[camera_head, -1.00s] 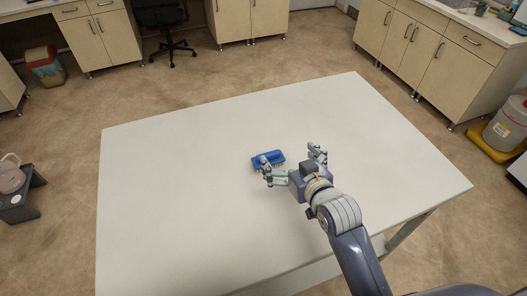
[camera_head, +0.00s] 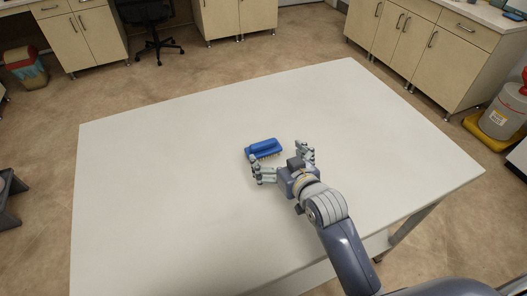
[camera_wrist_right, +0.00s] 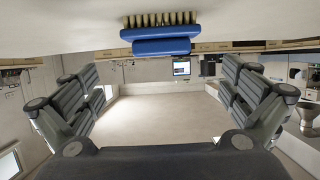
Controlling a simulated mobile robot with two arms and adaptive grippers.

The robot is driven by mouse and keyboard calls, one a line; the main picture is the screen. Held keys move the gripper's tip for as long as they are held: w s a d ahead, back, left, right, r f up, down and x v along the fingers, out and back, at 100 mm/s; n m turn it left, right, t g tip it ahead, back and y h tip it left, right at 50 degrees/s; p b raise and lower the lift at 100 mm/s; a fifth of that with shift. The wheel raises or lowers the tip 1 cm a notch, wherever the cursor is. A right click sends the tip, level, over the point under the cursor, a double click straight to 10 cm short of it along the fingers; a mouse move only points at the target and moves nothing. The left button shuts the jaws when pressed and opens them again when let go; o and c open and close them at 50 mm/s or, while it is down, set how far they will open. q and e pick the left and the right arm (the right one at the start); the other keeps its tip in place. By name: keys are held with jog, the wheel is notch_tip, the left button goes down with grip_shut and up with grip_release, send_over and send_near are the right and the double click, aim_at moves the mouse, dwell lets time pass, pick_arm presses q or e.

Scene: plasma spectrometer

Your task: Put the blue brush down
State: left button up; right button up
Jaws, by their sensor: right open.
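The blue brush (camera_head: 262,147) lies on the white table (camera_head: 160,200) with its bristles down, near the middle of the top. My right gripper (camera_head: 277,156) is open and empty, close to the brush on its near side. Its left finger is just in front of the brush's near edge in the head view. In the right wrist view, which is upside down, the brush (camera_wrist_right: 162,45) shows ahead of the spread fingers (camera_wrist_right: 160,68), apart from them, with its tan bristles against the table. My left gripper is not in view.
The rest of the tabletop is bare. Cabinets (camera_head: 440,45) and a desk chair (camera_head: 150,15) stand beyond the table. A jug (camera_head: 505,110) in a yellow tray stands on the floor at the right. A dark stool (camera_head: 8,190) is at the left edge.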

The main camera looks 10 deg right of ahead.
aim_at(265, 146)
jog(key=shift+f+p+x, duration=0.15)
jog(key=shift+p+x, duration=0.25)
jog(key=shift+x, duration=1.9)
jog(key=shift+f+p+x, duration=0.1)
jog(key=shift+p+x, duration=0.25)
jog(key=shift+x, duration=1.9)
jog(key=shift+s+a, duration=0.1)
jog(key=c, duration=0.9)
jog(key=shift+c, duration=0.2)
